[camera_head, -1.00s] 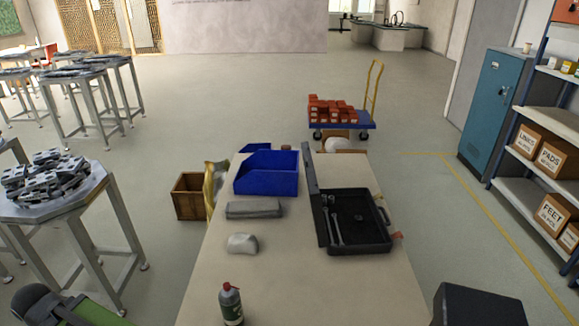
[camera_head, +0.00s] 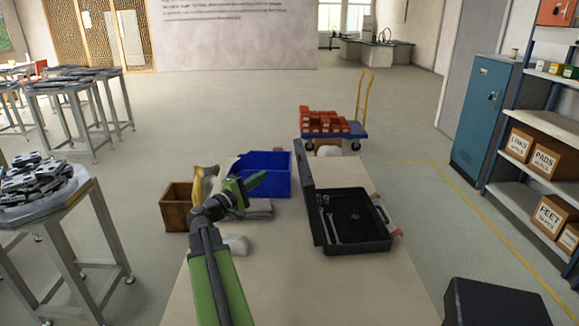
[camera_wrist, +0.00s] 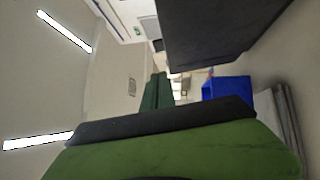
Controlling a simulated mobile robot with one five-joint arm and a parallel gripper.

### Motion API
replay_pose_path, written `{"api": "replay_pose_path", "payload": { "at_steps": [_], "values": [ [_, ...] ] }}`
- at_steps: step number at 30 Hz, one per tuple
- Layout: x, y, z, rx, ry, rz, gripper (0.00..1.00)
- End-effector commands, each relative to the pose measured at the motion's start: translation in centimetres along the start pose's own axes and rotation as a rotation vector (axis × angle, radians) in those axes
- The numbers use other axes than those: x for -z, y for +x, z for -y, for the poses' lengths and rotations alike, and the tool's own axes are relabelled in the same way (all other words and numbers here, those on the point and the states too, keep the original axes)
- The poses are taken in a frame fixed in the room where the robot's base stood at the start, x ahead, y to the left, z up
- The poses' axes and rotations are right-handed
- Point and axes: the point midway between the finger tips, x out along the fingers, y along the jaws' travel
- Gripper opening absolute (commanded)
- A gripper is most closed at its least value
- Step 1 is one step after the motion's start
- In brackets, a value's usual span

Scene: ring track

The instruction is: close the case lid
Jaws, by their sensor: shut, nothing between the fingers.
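The black case (camera_head: 352,232) lies open on the right half of the workbench, with two wrench-like tools inside. Its lid (camera_head: 307,190) stands roughly upright along the left side of the case. My gripper (camera_head: 262,179) is at the end of my green arm, left of the lid and apart from it, above the bench near the blue bin. Its green fingers also show in the wrist view (camera_wrist: 158,92), shut and empty. A dark panel at the top of the wrist view, probably the lid (camera_wrist: 215,35), is near the fingers.
The blue bin (camera_head: 272,172) stands at the back left of the bench (camera_head: 290,280); it also shows in the wrist view (camera_wrist: 228,88). A grey block (camera_head: 260,209) and a pale lump (camera_head: 237,244) lie near my arm. A wooden crate (camera_head: 176,210) stands left of the bench.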

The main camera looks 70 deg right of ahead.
Motion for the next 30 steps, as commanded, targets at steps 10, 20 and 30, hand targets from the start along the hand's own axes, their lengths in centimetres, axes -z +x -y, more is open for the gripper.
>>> {"api": "replay_pose_path", "payload": {
  "at_steps": [10,20,30],
  "values": [
    [0.2,4.9,-0.2,0.003,0.002,0.002,0.0],
    [-1.1,11.0,-0.2,0.003,0.002,0.0,0.0],
    [-2.6,12.6,0.0,0.003,0.003,-0.004,0.0]
  ]
}}
